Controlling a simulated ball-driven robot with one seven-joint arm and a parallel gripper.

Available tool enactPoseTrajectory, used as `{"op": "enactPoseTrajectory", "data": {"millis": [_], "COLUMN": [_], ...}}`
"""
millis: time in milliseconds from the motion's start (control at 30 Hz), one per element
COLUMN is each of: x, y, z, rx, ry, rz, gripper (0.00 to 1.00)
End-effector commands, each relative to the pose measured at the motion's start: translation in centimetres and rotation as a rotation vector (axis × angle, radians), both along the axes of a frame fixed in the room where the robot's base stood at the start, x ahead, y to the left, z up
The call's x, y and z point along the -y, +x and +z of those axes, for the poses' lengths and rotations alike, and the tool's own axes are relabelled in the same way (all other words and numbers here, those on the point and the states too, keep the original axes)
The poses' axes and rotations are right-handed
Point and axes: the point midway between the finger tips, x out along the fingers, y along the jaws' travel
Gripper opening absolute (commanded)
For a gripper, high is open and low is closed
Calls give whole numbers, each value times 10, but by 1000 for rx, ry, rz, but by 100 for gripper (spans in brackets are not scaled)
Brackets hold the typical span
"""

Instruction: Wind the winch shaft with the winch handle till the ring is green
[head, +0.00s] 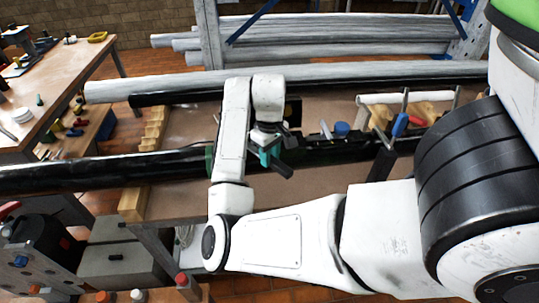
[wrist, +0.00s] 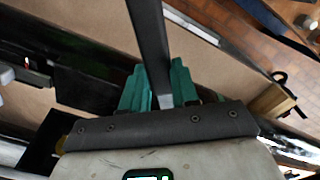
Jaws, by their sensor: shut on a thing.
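My gripper (head: 269,157) is over the workbench, its teal fingers shut on a dark grey bar (wrist: 150,40), which looks like the winch handle. In the wrist view the bar runs from between the fingers (wrist: 160,88) to the top edge. In the head view a short dark end (head: 283,168) of it shows below the fingers. The winch shaft is not clearly seen; my wrist hides part of the area. A dark green edge (head: 210,160) shows on the black mast beside my arm; I cannot tell whether it is the ring.
The long black mast (head: 90,174) lies across the bench (head: 185,196). Grey poles (head: 300,75) lie behind it. Clamps and a red-and-blue tool (head: 400,124) stand at right. A side table (head: 60,75) with tools is at left. Bare bench shows in front of the gripper.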

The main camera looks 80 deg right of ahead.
Motion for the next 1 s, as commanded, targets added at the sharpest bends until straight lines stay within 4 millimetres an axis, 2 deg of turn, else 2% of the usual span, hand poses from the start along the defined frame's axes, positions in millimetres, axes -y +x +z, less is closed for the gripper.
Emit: {"op": "enactPoseTrajectory", "data": {"millis": [1000], "x": [0], "y": [1], "z": [53], "rx": [3], "ry": [-1], "rz": [-1], "gripper": [0]}}
